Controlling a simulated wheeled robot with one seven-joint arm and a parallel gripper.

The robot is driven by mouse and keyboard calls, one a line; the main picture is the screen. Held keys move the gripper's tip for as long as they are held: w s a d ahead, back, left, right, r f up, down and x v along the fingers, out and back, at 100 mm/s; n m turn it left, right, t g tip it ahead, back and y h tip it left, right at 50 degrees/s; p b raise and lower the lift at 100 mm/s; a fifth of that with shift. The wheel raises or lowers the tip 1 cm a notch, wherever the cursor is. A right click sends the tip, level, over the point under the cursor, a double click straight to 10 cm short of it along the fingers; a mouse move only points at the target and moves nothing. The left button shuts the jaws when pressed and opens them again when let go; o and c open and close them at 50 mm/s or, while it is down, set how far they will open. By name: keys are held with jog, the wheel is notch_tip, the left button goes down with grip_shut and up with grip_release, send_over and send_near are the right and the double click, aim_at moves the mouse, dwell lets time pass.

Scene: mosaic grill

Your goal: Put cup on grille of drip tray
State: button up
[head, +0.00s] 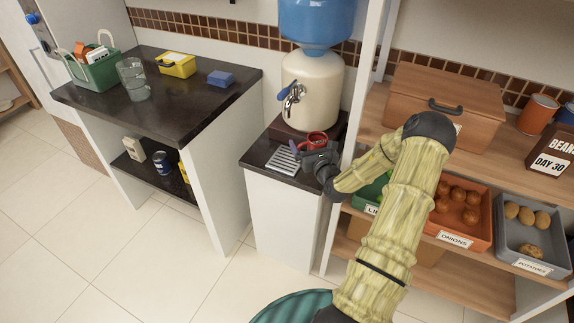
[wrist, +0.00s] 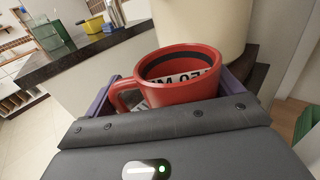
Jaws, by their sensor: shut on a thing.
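A red cup (head: 317,140) is at my gripper (head: 311,157), beside the water dispenser (head: 312,88). In the wrist view the red cup (wrist: 178,76) is upright between the fingers of my gripper (wrist: 170,92), with its handle to the left. The gripper is shut on the cup. The drip tray's metal grille (head: 283,160) lies on the dark counter top, to the left of the gripper and below the dispenser's tap (head: 293,97). The cup's underside is hidden, so I cannot tell what is beneath it.
A dark counter (head: 195,92) stands to the left with a green basket (head: 95,72), a glass pitcher (head: 133,79), a yellow box (head: 177,65) and a blue block (head: 221,78). A wooden shelf with an onion crate (head: 462,218) and a potato crate (head: 528,238) is on the right.

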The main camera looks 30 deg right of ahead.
send_over(307, 175)
jog(key=shift+f, duration=3.15)
jog(key=shift+f, duration=1.85)
jog(key=shift+f, duration=0.1)
jog(key=o, duration=0.7)
jog(key=shift+o, duration=0.2)
